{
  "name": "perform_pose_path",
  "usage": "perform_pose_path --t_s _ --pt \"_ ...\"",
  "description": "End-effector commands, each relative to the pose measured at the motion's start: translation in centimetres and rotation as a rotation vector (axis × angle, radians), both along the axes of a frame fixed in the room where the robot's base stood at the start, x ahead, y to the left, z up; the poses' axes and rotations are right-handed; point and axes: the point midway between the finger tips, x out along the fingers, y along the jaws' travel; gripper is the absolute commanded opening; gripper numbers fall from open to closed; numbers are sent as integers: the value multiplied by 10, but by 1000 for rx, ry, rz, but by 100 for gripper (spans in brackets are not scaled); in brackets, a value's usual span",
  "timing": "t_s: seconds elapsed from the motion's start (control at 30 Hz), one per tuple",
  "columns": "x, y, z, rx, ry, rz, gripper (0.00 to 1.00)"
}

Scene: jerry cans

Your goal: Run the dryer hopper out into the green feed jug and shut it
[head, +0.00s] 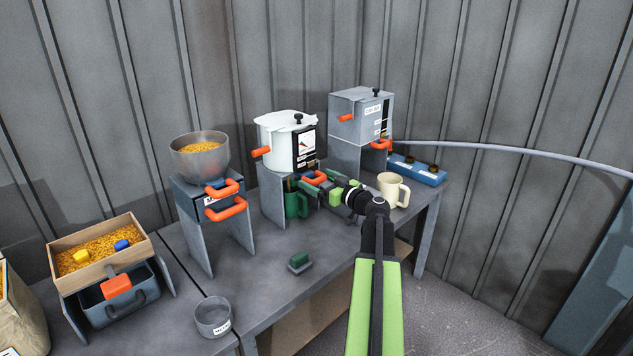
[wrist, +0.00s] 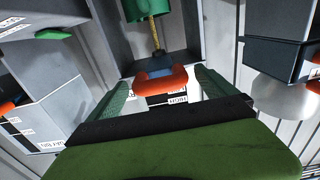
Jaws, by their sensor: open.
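The white hopper (head: 285,142) with a black-knobbed lid stands on a grey stand in the middle of the bench. The green feed jug (head: 296,204) is under it, partly hidden by the stand and my gripper. The wrist view looks upside down; there the jug (wrist: 148,8) is at the top, and a yellow stream (wrist: 154,33) runs between it and the hopper's outlet. My gripper (head: 317,184) is open at the hopper's orange slide handle (head: 313,178). In the wrist view the handle (wrist: 160,80) lies between the two green fingers; I cannot tell whether they touch it.
A grey box hopper (head: 358,115) stands right, with a cream mug (head: 392,190) and blue tray (head: 418,170) nearby. A bowl hopper (head: 200,152) and wooden pellet box (head: 62,265) stand left. A green-grey block (head: 300,263) and grey dish (head: 213,318) sit in front.

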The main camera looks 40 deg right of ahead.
Motion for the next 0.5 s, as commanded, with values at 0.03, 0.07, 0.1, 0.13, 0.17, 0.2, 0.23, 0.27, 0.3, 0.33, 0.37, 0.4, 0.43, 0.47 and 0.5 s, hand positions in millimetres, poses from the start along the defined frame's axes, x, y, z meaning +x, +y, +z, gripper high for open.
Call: perform_pose_path --t_s 0.03,0.07,0.1,0.13,0.17,0.2,0.23,0.27,0.3,0.33,0.37,0.4,0.43,0.47,0.5 --pt "-2 0 0 0 0 -1 95" --pt "-4 0 0 0 0 -1 95" --pt "-9 0 0 0 0 -2 95" --pt "-14 0 0 0 0 -2 95" --pt "-20 0 0 0 0 -3 95" --pt "-29 1 0 0 0 -3 95" --pt "-37 1 0 0 0 -4 95" --pt "-45 1 0 0 0 -4 95" --pt "-57 1 0 0 0 -4 95" --pt "-66 1 0 0 0 -5 95" --pt "-75 1 0 0 0 -4 95" --pt "-86 1 0 0 0 -4 95" --pt "-94 2 0 0 0 -4 95" --pt "-103 1 0 0 0 -4 95" --pt "-114 1 0 0 0 -4 95"
